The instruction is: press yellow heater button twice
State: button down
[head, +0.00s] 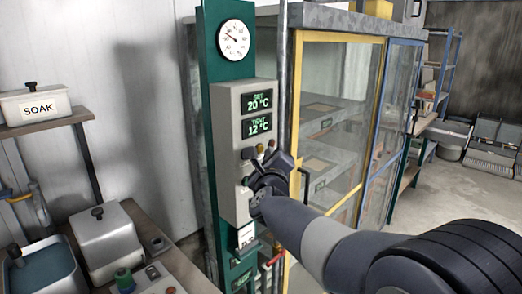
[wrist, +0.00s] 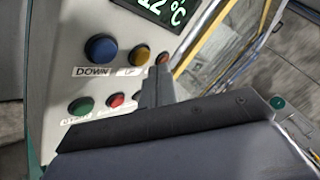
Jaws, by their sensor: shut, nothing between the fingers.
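The grey heater panel (head: 228,150) is mounted on a green post, with displays reading 20 °C above and 12 °C below. In the wrist view, the yellow button (wrist: 141,55) sits above the label "UP", between a blue button (wrist: 101,47) labelled "DOWN" and an orange-red button (wrist: 162,58). The yellow button also shows in the head view (head: 260,148). My gripper (head: 268,163) is shut and empty in front of the panel, just below the upper button row. In the wrist view, my gripper (wrist: 158,75) is below and right of the yellow button; contact cannot be told.
A green button (wrist: 80,106) and a red button (wrist: 115,100) form a lower row, partly hidden by my gripper. A glass-doored cabinet (head: 340,120) stands right of the panel. A bench with metal containers (head: 107,240) and a "SOAK" box (head: 36,106) are at left.

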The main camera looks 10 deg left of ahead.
dwell(0.4)
jog(key=shift+w+a, duration=0.25)
jog(key=shift+a, duration=0.1)
jog(key=shift+w+a, duration=0.25)
jog(key=shift+a, duration=0.05)
dwell(0.7)
dwell(0.3)
jog(key=shift+s+d+b, duration=0.5)
jog(key=shift+d+b, duration=0.15)
jog(key=shift+b, duration=0.1)
jog(key=s+d+b, duration=0.1)
jog(key=d, duration=0.1)
jog(key=s+d+b, duration=0.2)
